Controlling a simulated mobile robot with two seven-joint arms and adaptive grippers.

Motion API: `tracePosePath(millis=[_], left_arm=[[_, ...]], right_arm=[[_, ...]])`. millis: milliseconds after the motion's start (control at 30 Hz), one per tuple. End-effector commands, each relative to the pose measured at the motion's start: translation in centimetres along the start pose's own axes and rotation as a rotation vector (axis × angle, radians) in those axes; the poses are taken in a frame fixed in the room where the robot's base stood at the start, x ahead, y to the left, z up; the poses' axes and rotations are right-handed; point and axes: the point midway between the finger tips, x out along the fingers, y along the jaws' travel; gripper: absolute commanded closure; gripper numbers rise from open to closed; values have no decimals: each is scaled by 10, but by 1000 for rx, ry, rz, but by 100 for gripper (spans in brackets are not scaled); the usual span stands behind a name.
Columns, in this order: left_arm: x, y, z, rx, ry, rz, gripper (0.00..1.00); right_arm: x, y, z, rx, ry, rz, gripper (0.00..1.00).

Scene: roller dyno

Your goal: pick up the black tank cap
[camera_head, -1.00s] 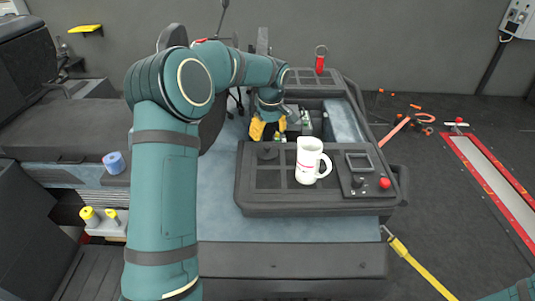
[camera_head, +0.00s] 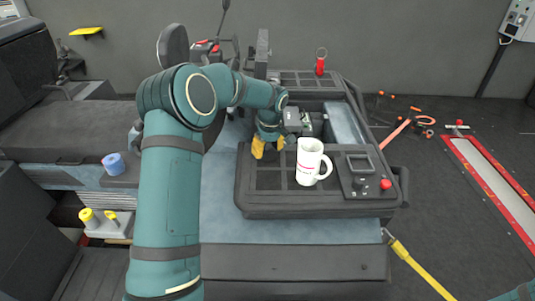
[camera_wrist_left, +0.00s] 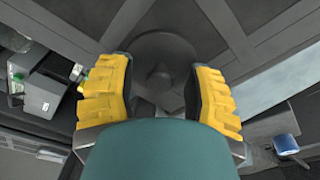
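The black tank cap (camera_wrist_left: 160,50) is a dark round disc with a raised knob in the middle. It rests on the black gridded tray and shows between my left fingers in the left wrist view. In the head view my left gripper largely hides it. My left gripper (camera_head: 268,147) has yellow fingers pointing down over the cap, left of the white mug. In the left wrist view the left gripper (camera_wrist_left: 163,68) is open, one finger on each side of the cap with gaps visible. My right gripper is out of view.
A white mug (camera_head: 309,163) stands on the black tray (camera_head: 310,208) close to the right of my left gripper. A small control panel with a red button (camera_head: 385,184) is farther right. A blue roll (camera_head: 113,163) sits on the left.

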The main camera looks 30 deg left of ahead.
Motion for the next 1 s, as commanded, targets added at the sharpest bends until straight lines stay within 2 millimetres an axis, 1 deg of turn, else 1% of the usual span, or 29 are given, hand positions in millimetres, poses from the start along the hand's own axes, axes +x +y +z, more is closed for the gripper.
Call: tracePosePath(millis=[33, 67, 100, 133, 433, 567, 667, 900, 1000], left_arm=[[0, 0, 0, 0, 0, 0, 71], [0, 0, 0, 0, 0, 0, 82], [0, 0, 0, 0, 0, 0, 96], [0, 0, 0, 0, 0, 0, 100], [0, 0, 0, 0, 0, 0, 100], [-7, 0, -1, 0, 1, 0, 100], [-21, 0, -3, -1, 3, 2, 100], [-68, 0, -9, -1, 3, 2, 100], [-83, 0, -10, -1, 1, 1, 100]], right_arm=[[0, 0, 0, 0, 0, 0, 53], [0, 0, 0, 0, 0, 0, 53], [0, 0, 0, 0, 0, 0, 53], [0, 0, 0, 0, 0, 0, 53], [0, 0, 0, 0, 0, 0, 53], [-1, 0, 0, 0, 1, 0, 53], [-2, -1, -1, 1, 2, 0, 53], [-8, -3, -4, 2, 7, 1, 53], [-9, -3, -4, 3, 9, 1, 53]])
